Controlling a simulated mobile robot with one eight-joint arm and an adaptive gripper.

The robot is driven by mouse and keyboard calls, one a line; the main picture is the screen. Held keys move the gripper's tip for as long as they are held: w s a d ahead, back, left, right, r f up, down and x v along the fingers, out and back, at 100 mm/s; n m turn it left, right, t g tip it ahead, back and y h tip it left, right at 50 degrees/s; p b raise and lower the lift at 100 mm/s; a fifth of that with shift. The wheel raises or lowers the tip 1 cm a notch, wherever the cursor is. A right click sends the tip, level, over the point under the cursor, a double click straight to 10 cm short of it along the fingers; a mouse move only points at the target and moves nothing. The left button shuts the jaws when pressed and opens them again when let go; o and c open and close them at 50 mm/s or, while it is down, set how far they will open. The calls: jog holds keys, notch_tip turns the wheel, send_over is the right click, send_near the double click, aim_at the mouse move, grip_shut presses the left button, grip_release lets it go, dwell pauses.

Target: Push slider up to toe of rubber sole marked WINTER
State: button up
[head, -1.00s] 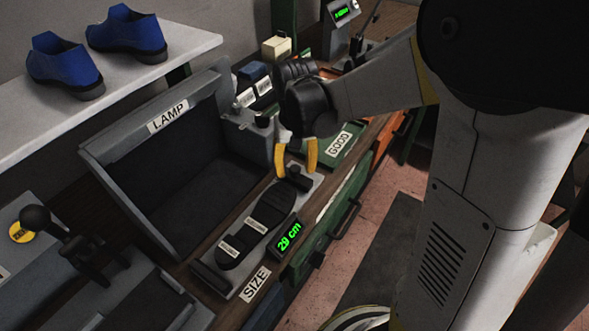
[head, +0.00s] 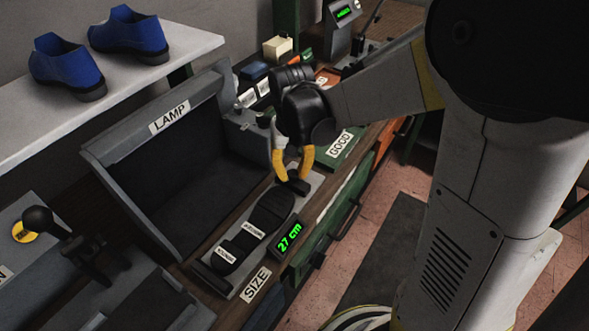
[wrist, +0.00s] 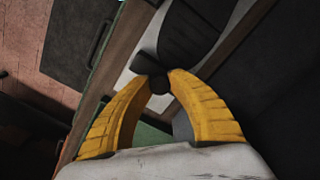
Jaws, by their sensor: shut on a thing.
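The dark rubber sole (head: 270,212) lies lengthwise on the pale size gauge (head: 305,197) in the head view. It bears two white labels, too small to read surely. The dark slider (head: 298,187) is at the sole's upper-right end. In the wrist view the slider (wrist: 150,66) meets or nearly meets the end of the sole (wrist: 190,35); I cannot tell if a thin gap is left. My gripper (head: 293,176) has its yellow fingers shut on the slider's knob, which shows between the fingertips in the wrist view (wrist: 159,82). The gauge display (head: 290,238) reads 27 cm.
The LAMP box (head: 130,150) stands close left of the gauge. A green GOOD tray (head: 350,150) lies beyond my gripper. A lever with a dark knob (head: 37,220) is at lower left. Blue shoes (head: 65,65) stand on the shelf above.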

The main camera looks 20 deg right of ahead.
aim_at(291, 174)
jog(key=o, duration=0.9)
jog(key=shift+s+a, duration=0.2)
jog(key=shift+a, duration=0.05)
notch_tip(291, 174, up, 12)
